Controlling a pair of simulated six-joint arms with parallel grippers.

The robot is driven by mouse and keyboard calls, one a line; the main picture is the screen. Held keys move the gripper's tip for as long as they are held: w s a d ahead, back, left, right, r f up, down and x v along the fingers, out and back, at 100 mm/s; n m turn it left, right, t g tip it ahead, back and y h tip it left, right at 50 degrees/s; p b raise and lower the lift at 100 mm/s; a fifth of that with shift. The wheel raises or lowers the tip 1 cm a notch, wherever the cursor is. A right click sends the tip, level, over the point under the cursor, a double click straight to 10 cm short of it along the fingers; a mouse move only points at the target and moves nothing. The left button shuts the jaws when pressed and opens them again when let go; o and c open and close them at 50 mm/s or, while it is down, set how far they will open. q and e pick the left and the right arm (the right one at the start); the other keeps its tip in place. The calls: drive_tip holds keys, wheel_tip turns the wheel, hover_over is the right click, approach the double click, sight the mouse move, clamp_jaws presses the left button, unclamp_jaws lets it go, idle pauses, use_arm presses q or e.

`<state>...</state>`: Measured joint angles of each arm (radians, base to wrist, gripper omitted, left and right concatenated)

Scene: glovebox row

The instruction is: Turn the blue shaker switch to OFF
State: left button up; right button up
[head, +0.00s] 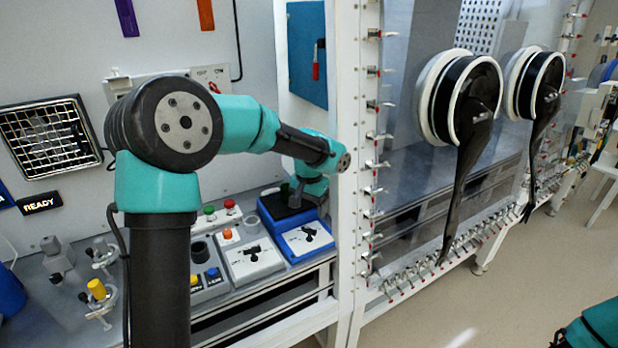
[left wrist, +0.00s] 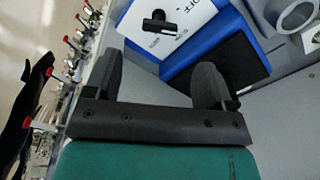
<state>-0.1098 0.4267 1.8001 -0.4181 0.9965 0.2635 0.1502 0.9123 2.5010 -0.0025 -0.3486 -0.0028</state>
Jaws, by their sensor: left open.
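The blue shaker (head: 318,252) stands on the bench at its right end, with a white front panel and a dark top plate. Its black switch (head: 308,234) is on the white panel; in the left wrist view the black switch (left wrist: 160,22) shows near the top edge, with OFF printed beside it. Which way the switch points I cannot tell for sure. My left gripper (head: 294,194) is over the back of the shaker, partly hidden by my arm. In the left wrist view its two fingers (left wrist: 158,82) are apart and empty, below the switch and not touching it. My right gripper is out of view.
A grey device (head: 250,262) with a similar black switch is left of the shaker. Green and red buttons (head: 209,209) are behind it. A white frame post (head: 350,150) with clamps rises close at the right. Clamps with a yellow knob (head: 97,289) are at left.

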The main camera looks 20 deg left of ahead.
use_arm(q)
wheel_tip(320, 180, up, 10)
drive_tip(key=shift+f, duration=0.2)
idle(0.5)
